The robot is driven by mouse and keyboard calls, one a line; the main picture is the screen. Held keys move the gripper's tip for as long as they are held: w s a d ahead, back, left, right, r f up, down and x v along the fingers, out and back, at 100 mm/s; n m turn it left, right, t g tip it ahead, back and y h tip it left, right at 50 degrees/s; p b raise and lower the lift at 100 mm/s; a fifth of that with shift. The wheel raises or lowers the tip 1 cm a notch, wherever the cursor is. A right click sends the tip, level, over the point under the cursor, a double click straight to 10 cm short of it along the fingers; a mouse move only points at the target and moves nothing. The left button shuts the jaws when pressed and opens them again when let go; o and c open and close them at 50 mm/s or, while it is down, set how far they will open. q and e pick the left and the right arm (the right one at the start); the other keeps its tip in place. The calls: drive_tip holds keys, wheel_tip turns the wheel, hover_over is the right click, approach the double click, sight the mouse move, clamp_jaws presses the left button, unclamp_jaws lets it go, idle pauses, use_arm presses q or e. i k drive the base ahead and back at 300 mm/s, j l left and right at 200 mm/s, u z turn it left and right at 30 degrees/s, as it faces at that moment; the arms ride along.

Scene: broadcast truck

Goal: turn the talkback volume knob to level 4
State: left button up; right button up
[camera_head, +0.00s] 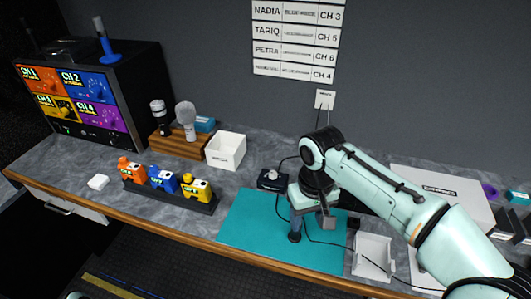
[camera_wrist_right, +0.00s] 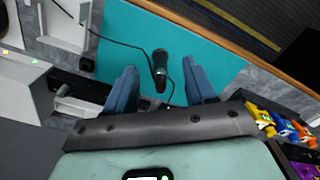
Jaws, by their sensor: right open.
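A small dark box with a pale round knob (camera_head: 272,175) stands on the counter at the back edge of the teal mat. It looks like the talkback unit; its level marks are too small to read. My right gripper (camera_head: 308,226) is over the mat, to the right of and nearer than the box, pointing down. In the right wrist view its two blue fingers (camera_wrist_right: 161,88) are spread and empty. A black microphone-like object (camera_wrist_right: 160,66) shows between and beyond them, over the mat. The knob is not clearly seen in that view. My left gripper is not in view.
Orange, blue and yellow units (camera_head: 164,180) stand in a dark rack left of the teal mat (camera_head: 245,226). A white bin (camera_head: 225,151) is behind. A white tray (camera_head: 372,257) lies to the right. Dark cables cross the mat.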

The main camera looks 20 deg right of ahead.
sight(273, 174)
drive_tip(key=i, duration=0.95)
